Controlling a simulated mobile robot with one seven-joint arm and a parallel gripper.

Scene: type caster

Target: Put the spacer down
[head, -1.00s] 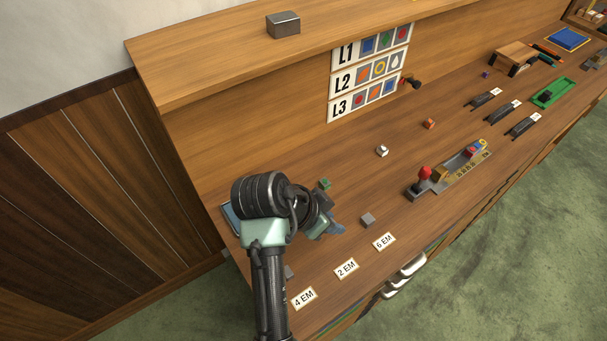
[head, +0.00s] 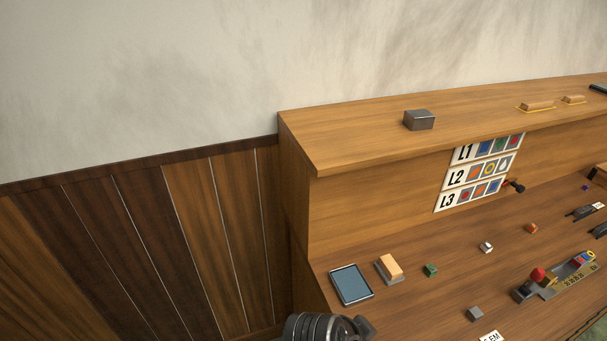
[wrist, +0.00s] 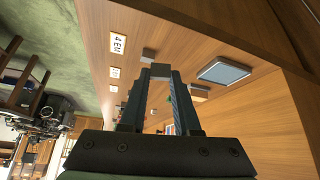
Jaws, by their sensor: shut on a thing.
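My gripper (wrist: 160,78) shows in the wrist view, its two long fingers shut on a small grey block, the spacer (wrist: 161,71), at their tips. The held spacer is above the bench and apart from it as far as I can tell. A card marked 4 EM (wrist: 118,42) lies on the bench to the left, and another grey block (wrist: 149,54) lies just beyond the fingertips. In the head view only a dark part of my arm shows at the bottom edge; the fingers and the spacer are out of that view.
A blue-topped tray (head: 351,285) lies at the bench's left end, beside a tan block on a grey base (head: 389,270). A green block (head: 430,270), a grey block (head: 474,314) and a red-knobbed lever (head: 537,275) stand further right. A raised shelf (head: 370,140) runs behind.

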